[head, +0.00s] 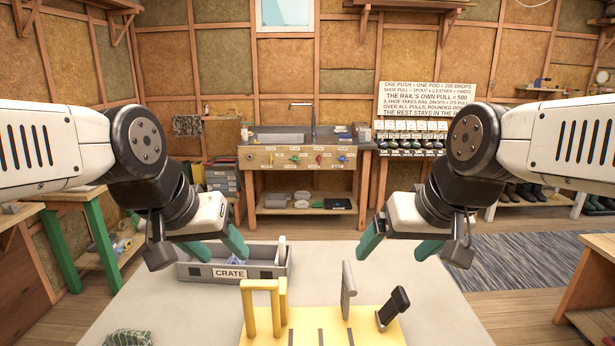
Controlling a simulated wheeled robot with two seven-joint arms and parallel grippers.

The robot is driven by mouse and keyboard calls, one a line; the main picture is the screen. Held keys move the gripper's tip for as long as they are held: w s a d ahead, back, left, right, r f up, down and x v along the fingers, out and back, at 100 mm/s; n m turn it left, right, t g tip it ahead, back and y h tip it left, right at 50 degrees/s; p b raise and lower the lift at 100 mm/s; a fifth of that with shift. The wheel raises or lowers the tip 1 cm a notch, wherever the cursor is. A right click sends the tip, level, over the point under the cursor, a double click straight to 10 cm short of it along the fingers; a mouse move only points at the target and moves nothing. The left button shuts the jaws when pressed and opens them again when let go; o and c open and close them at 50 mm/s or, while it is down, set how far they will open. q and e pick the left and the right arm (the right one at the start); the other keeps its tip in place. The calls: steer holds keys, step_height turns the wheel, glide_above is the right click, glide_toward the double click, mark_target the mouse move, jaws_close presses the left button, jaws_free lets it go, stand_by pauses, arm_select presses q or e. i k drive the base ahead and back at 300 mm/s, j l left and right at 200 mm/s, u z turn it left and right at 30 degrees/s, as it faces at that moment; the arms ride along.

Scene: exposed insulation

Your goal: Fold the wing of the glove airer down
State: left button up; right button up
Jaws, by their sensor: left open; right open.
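On the pale table in front of me lies a yellow board (378,334), cut off by the bottom edge of the head view. On it stand yellow posts with a bar (262,308) at the left, an upright grey panel (348,288) in the middle and a tilted black piece (392,308) at the right. I cannot tell for sure which of these is the airer's wing. My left gripper (228,257) is open and empty over the grey crate. My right gripper (391,257) is open and empty, above and behind the grey panel and black piece, apart from both.
A green checked cloth (128,338) lies at the front left. The table's right side (450,315) is clear. A wooden workbench (305,160) stands beyond.

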mark_target(348, 297)
steer(key=l+u, duration=0.15)
steer(key=l, duration=0.3)
steer(key=k+l+u, duration=0.2)
steer(key=l, duration=0.25)
steer(key=k+l+u, duration=0.15)
steer(key=l, duration=0.3)
steer(key=i, duration=0.05)
